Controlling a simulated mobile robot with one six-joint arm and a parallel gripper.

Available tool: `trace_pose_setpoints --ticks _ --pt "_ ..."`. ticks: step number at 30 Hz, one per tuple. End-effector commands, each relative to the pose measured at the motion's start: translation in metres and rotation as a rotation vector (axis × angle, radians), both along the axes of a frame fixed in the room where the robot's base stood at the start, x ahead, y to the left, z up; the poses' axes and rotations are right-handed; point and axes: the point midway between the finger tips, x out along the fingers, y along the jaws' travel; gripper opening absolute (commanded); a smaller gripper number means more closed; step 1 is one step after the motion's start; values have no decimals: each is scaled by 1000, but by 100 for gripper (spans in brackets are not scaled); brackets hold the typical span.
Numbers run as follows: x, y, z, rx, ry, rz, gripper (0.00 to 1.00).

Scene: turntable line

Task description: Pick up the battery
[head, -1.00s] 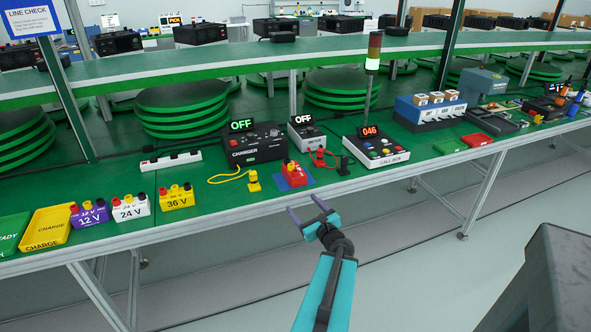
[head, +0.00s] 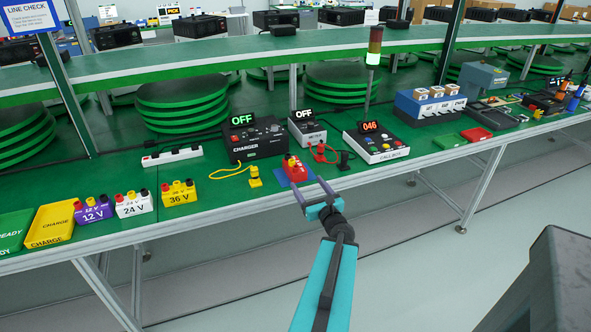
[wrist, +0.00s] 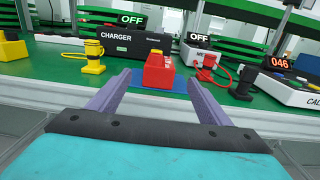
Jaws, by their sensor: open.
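A red battery (head: 296,170) with coloured terminals stands on a blue mat (head: 283,181) on the green bench, in front of the charger. In the wrist view the red battery (wrist: 158,72) stands beyond and between my two fingers. My gripper (head: 311,188) is open and empty, with its fingertips at the bench's front edge, short of the battery. In the wrist view my gripper (wrist: 159,80) shows both fingers apart. Three more batteries stand to the left: purple 12 V (head: 93,211), white 24 V (head: 134,204) and yellow 36 V (head: 179,195).
The black charger (head: 258,141) reads OFF, and a grey unit (head: 306,128) beside it also reads OFF. A yellow plug (head: 254,177) is left of the mat. Red (head: 320,150) and black (head: 344,161) connectors stand right. A call box (head: 382,146) and a yellow tray (head: 50,225) flank these.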

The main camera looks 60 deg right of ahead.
Motion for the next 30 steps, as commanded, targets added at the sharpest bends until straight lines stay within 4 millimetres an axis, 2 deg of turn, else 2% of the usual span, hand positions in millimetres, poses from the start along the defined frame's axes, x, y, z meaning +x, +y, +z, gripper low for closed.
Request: trace_pose_setpoints --ticks 30 --pt "21 -15 -4 -2 2 7 72"
